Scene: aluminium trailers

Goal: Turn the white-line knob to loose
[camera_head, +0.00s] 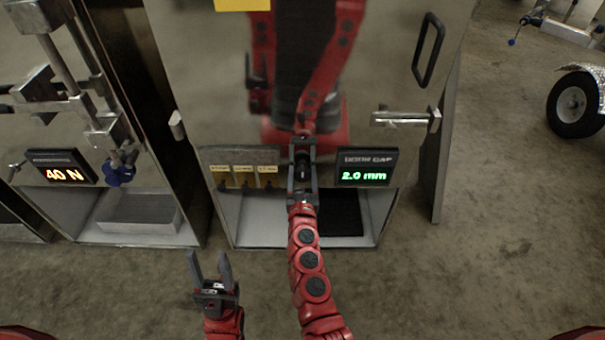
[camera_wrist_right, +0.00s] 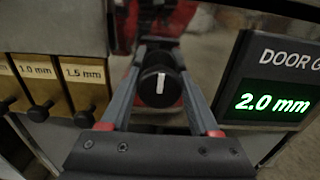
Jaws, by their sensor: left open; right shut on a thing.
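The white-line knob (camera_wrist_right: 160,87) is a round black knob with a short white line on its face, close to upright in the right wrist view. My right gripper (camera_wrist_right: 158,70) is shut on it, with one finger along each side. In the head view my right gripper (camera_head: 303,155) reaches up to the cabinet front, and the knob between its fingers is dark and partly hidden. My left gripper (camera_head: 208,268) is open and empty, low in front of the cabinet and well away from the knob.
A door gap display (camera_head: 363,167) reads 2.0 mm right of the knob. A 40 N display (camera_head: 62,167) and a blue knob (camera_head: 119,174) are on the left cabinet. A black handle (camera_head: 428,50) is upper right.

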